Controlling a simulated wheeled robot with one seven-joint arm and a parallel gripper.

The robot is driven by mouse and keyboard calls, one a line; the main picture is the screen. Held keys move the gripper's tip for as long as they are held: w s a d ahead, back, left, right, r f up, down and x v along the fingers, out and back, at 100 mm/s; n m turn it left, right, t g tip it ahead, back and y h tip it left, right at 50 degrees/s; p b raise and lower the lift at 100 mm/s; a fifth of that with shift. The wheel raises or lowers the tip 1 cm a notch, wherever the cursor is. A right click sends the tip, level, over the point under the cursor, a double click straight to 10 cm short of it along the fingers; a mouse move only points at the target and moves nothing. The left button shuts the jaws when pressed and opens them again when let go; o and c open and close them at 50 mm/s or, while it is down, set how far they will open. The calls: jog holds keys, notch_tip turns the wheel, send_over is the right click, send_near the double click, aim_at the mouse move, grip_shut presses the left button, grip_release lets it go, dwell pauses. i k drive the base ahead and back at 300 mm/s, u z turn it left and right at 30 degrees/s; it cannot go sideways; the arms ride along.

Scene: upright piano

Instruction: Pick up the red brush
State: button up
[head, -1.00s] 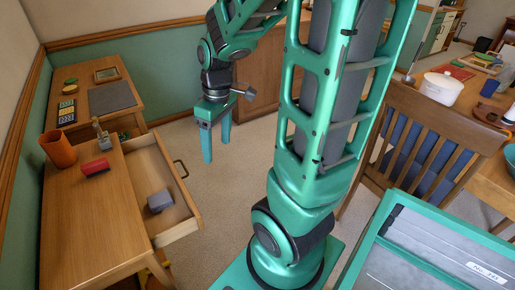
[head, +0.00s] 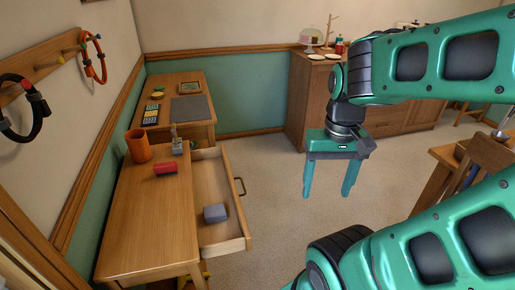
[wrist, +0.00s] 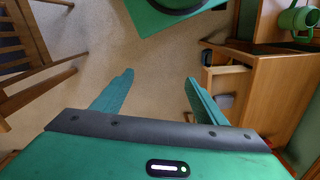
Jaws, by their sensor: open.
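A small red object (head: 165,168), which looks like the red brush, lies on top of the wooden desk (head: 140,225) at the left of the head view. My gripper (head: 328,192) hangs over the carpet, right of the desk and its pulled-out drawer, well apart from the red object. Its two teal fingers point down, spread and empty. In the wrist view my gripper (wrist: 159,78) is also open, with only floor between the fingers. The red object cannot be made out clearly in the wrist view.
The open drawer (head: 228,190) juts out right of the desk and holds a grey block (head: 215,213). An orange cup (head: 138,146) and a small grey stand-like item (head: 176,140) are near the red object. A wooden chair (head: 470,165) is at right; carpet between is clear.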

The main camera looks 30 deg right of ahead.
aim_at(166, 168)
jog(key=k, duration=1.1)
jog(key=z, duration=0.45)
jog(key=i, duration=1.8)
jog(key=u, duration=0.6)
